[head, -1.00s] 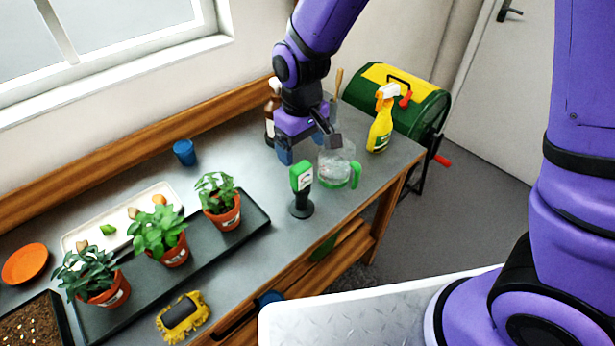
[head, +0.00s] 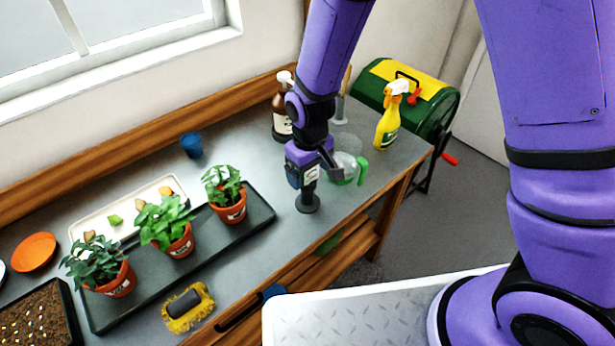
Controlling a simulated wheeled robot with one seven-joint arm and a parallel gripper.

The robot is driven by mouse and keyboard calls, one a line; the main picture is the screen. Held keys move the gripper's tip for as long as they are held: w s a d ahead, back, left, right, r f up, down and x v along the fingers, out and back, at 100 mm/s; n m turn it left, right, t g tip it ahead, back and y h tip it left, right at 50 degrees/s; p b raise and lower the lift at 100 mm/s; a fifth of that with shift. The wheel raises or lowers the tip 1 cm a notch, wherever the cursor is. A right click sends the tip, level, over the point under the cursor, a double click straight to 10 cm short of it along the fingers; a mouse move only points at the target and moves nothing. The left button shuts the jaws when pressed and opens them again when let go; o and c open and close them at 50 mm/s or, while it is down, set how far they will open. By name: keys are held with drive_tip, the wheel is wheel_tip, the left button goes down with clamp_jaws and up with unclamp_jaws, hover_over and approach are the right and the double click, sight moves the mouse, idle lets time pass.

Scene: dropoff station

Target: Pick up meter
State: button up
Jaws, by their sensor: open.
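The meter (head: 307,202) stands upright on the grey bench, on a round black foot. Its pale dial face and dark stem show, but its green top is hidden by my gripper. My gripper (head: 312,170) is open, pointing down at the meter's head, with one finger to the left of the dial and one to the right. I cannot tell whether the fingers touch it.
A clear jug with a green handle (head: 362,170) stands close on the right. A yellow spray bottle (head: 387,125) and a brown bottle (head: 281,115) stand behind. Potted plants on a dark tray (head: 262,214) are to the left. The bench's front edge is near.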

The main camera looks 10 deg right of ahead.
drive_tip(key=c, duration=1)
drive_tip(key=shift+c, duration=0.2)
drive_tip(key=shift+r, duration=0.2)
